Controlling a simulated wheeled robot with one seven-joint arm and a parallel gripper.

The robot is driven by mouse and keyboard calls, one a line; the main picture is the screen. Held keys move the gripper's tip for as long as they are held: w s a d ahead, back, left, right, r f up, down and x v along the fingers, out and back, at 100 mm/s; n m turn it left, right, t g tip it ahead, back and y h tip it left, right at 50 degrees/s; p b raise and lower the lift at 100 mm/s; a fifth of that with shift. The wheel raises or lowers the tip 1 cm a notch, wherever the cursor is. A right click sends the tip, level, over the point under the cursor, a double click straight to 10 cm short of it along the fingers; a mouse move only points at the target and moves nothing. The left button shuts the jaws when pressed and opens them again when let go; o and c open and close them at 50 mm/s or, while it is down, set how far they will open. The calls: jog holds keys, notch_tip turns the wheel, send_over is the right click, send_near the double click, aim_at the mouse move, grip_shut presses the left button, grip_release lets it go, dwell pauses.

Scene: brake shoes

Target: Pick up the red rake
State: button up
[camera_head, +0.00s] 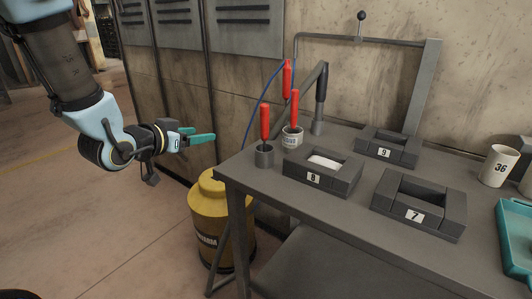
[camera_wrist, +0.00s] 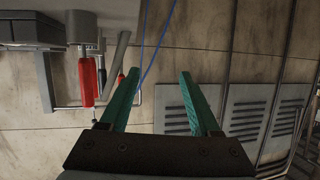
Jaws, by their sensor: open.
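Several red-handled tools stand at the left end of the grey table. One red handle (camera_head: 264,122) rises from a small dark grey cup (camera_head: 264,157). Another red handle (camera_head: 294,106) rises from a white cup (camera_head: 292,138), and a third red handle (camera_head: 287,78) shows behind and higher. I cannot tell which one is the rake; their working ends are hidden or too small. My gripper (camera_head: 203,135) is open and empty, left of the table and apart from the tools. In the wrist view a red handle (camera_wrist: 87,82) lies left of the open green fingers (camera_wrist: 160,75).
The table (camera_head: 345,210) holds dark bins 8 (camera_head: 313,178), 7 (camera_head: 414,215) and 9 (camera_head: 384,152). A black-handled tool (camera_head: 321,85) stands behind the cups. A yellow canister (camera_head: 207,212) stands below my gripper. Cup 36 (camera_head: 498,166) and a teal tray (camera_head: 510,235) are at right.

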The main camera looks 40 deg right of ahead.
aim_at(262, 129)
jog(key=s+d+m+g+h, duration=0.1)
jog(key=s+d, duration=0.2)
jog(key=d, duration=0.1)
jog(key=s+d+m+g+h+b, duration=0.1)
jog(key=s+d+g+h, duration=0.1)
jog(key=s+d, duration=0.1)
jog(key=s+d+m+g+h, duration=0.1)
jog(key=s+d+h, duration=0.1)
jog(key=d, duration=0.2)
jog(key=shift+s+d+r+g, duration=0.25)
jog(key=shift+s+d+g, duration=0.05)
jog(key=shift+s, duration=0.1)
jog(key=d, duration=0.2)
jog(key=d+p, duration=0.1)
jog(key=d, duration=0.3)
jog(key=shift+w+r+p, duration=0.2)
jog(key=shift+w+p, duration=0.1)
jog(key=shift+w, duration=0.05)
grip_shut()
